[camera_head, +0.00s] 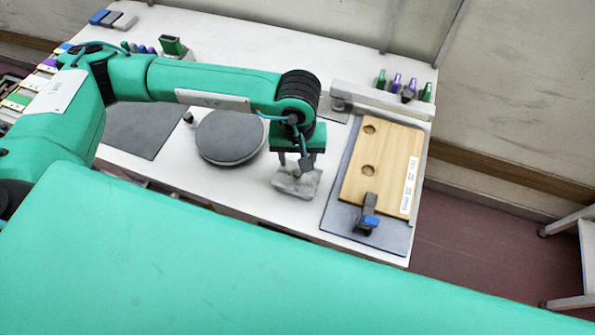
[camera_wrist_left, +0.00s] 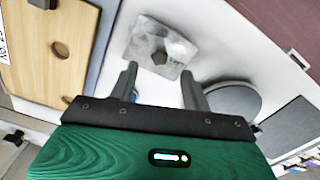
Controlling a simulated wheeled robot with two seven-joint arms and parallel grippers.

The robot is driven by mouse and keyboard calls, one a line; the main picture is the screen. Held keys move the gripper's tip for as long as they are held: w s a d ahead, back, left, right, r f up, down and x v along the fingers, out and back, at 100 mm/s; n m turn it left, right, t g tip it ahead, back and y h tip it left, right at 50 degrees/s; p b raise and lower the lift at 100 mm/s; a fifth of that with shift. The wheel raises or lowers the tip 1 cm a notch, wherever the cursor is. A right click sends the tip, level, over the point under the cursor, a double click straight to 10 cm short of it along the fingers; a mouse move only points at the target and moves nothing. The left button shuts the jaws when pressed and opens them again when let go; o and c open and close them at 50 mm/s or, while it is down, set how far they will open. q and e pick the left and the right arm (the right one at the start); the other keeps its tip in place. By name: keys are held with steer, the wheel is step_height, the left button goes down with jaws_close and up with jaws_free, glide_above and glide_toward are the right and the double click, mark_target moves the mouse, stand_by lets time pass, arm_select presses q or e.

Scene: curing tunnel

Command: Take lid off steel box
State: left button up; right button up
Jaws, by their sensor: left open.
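The steel box (camera_head: 297,184) is a small grey metal box near the table's front edge, left of the wooden board. In the left wrist view its square top, the lid (camera_wrist_left: 145,38), carries a dark knob (camera_wrist_left: 160,58) at its middle. My left gripper (camera_head: 294,162) points down over the box and hides part of its top. In the left wrist view its open fingers (camera_wrist_left: 159,72) stand apart on either side of the knob's line. I cannot tell whether they touch it. My right gripper is not in view.
A round grey disc (camera_head: 231,137) lies left of the box. To the right, a wooden board (camera_head: 388,165) with two holes lies on a grey mat (camera_head: 336,215), with a blue-tipped clamp (camera_head: 367,214) at its front. Small green and purple items (camera_head: 397,82) stand behind.

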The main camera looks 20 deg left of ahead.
mark_target(297, 172)
arm_select(q)
steer(key=shift+f, duration=0.3)
steer(key=shift+f+p, duration=0.5)
steer(key=shift+p, duration=0.1)
step_height(297, 172, down, 3)
steer(key=shift+w+f+p, duration=0.15)
steer(key=shift+p, duration=0.7)
steer(key=shift+f, duration=0.5)
jaws_close()
